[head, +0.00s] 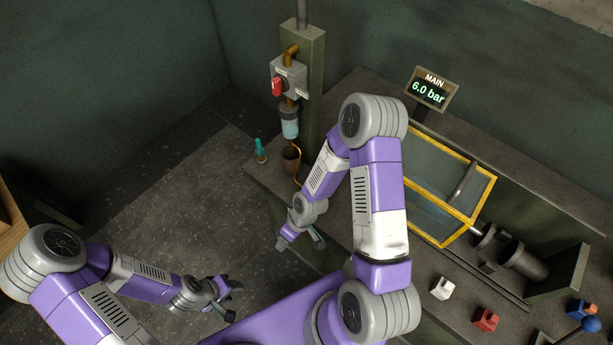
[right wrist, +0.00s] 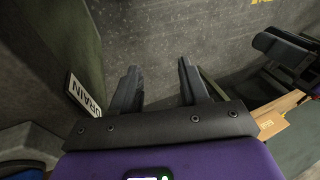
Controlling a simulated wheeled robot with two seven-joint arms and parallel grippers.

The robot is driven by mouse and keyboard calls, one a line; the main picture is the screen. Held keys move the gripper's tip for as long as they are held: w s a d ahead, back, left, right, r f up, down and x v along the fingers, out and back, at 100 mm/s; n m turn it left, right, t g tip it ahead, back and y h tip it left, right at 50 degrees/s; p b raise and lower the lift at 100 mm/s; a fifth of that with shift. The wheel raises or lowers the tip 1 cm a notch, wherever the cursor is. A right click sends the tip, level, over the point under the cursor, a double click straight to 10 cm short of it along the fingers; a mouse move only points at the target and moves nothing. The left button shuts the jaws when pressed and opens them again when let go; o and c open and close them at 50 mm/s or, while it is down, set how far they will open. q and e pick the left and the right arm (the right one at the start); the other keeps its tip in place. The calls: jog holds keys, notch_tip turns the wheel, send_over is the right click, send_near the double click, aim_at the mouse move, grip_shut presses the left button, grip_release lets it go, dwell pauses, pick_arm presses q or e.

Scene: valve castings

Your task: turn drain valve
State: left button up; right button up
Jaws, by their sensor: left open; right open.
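A plate lettered "DRAIN" (right wrist: 85,95), partly cut by my gripper's body, stands on a dark green face at the left of the right wrist view. I cannot make out the drain valve's handle there. My right gripper (head: 300,243) is open and empty at the bench's left front edge, pointing down; its two fingers (right wrist: 159,85) show apart with grey floor beyond them. My left gripper (head: 232,299) is open and empty over the floor, lower left of the right one. A small teal-topped object (head: 260,149) stands at the bench's far left corner.
A grey box with a red handle (head: 277,86) is on the green post (head: 316,80), above a clear bowl (head: 290,128) and a brown cup (head: 291,158). A display (head: 432,89) reads "MAIN 6.0 bar". A yellow-framed case (head: 484,212) stands right. Floor left of the bench is clear.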

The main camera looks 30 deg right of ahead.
jog(key=w+d+r+n, duration=0.2)
jog(key=n, duration=0.1)
jog(key=w+d+r+n+h, duration=0.1)
jog(key=w+d+r+n, duration=0.1)
jog(key=w+d+n, duration=0.1)
jog(key=w+d+r+n+h, duration=0.1)
jog(key=w+d+r+n, duration=0.1)
jog(key=n, duration=0.2)
jog(key=shift+w+d+r+n, duration=0.15)
jog(key=shift+w+r+n, duration=0.1)
jog(key=shift+r+n, duration=0.15)
jog(key=w+d+r+n, duration=0.1)
jog(key=d+r+n, duration=0.1)
jog(key=d+r+n+h, duration=0.1)
jog(key=d+r+n, duration=0.1)
jog(key=w+d+r+n+h, duration=0.1)
jog(key=d+r+n, duration=0.1)
jog(key=shift+w+d, duration=0.3)
jog(key=shift+d, duration=0.05)
jog(key=shift+d+f, duration=0.15)
notch_tip(320, 180, down, 7)
jog(key=shift+b, duration=0.7)
grip_shut()
